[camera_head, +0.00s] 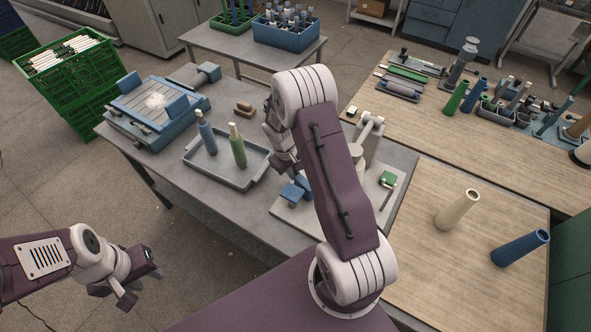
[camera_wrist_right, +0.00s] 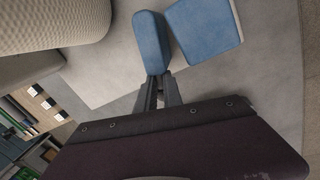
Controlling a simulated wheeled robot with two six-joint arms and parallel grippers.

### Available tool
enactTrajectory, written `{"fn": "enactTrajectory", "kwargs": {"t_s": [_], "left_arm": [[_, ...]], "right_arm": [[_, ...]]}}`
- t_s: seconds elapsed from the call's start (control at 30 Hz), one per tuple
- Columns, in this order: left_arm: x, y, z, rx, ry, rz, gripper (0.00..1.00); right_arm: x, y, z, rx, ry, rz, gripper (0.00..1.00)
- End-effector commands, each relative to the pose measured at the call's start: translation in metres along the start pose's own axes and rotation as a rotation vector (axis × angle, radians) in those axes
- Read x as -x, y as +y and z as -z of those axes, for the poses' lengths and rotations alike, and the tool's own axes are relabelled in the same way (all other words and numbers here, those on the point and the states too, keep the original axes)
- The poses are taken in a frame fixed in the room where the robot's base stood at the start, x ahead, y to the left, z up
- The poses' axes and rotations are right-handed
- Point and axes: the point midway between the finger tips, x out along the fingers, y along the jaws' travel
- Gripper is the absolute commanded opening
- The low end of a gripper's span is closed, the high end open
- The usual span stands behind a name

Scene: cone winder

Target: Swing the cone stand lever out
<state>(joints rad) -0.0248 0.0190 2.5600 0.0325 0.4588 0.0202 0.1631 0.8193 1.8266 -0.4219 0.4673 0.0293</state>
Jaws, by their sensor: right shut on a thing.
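The pale winder unit with its base plate (camera_head: 345,232) sits on the grey table, partly behind my right arm. Two blue parts (camera_head: 292,194) show at the plate's left edge. In the right wrist view, one is a rounded blue grip (camera_wrist_right: 152,42), which looks like the lever handle, and the other is a flat blue block (camera_wrist_right: 205,28) beside it. My right gripper (camera_wrist_right: 157,84) is shut on the near end of the rounded grip. In the head view my right gripper (camera_head: 284,163) is partly hidden. My left gripper (camera_head: 144,285) is open and empty, left of the table.
A grey tray (camera_head: 250,181) holds a blue and a green cone left of my right gripper. A blue fixture (camera_head: 180,122) stands further left.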

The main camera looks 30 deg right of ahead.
Motion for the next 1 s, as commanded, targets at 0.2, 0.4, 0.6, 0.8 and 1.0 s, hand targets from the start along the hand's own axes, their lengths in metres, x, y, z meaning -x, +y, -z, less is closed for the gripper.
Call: {"fn": "enactTrajectory", "kwargs": {"t_s": [0.2, 0.4, 0.6, 0.8, 1.0], "left_arm": [[0.0026, 0.0, 0.0003, 0.0, 0.0, 0.0, 0.36], [0.0031, 0.0001, 0.0003, 0.0, 0.0, 0.0, 0.36], [0.0031, 0.0001, 0.0003, 0.0, 0.0, 0.0, 0.36], [0.0031, 0.0001, 0.0004, 0.0, 0.0, 0.0, 0.36], [0.003, 0.0001, 0.0003, 0.0, 0.0, 0.0, 0.36]], "right_arm": [[0.0052, -0.001, 0.0059, 0.089, 0.037, -0.007, 0.0], [0.0053, -0.0028, 0.0054, 0.126, 0.044, -0.006, 0.0], [0.0051, -0.0034, 0.0054, 0.137, 0.046, -0.006, 0.0], [0.0049, -0.0036, 0.0053, 0.137, 0.046, -0.006, 0.0], [0.0043, -0.004, 0.0046, 0.135, 0.043, -0.005, 0.31]]}}
